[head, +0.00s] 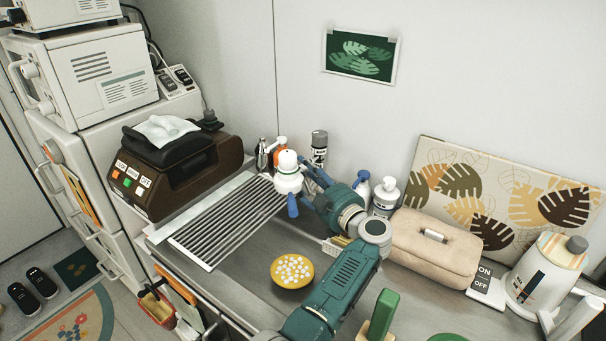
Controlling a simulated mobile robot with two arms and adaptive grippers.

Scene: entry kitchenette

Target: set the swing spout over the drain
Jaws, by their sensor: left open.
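A white upright fixture with a rounded top and a green band (288,182) stands beside the slatted grating; it looks like the tap, but I cannot make out its spout clearly. My left gripper (301,187) is open at its right side, with blue fingertips close to it; I cannot tell whether they touch it. My forearm hides part of the counter. No drain opening is clearly visible. My right gripper is not in view.
A slatted grating (215,232) lies left of the fixture. A yellow dish with white pieces (291,281) sits on the grey counter. Pump bottles (386,192), a beige pouch (433,252) and a kettle (545,272) stand to the right. A brown machine (185,178) is at left.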

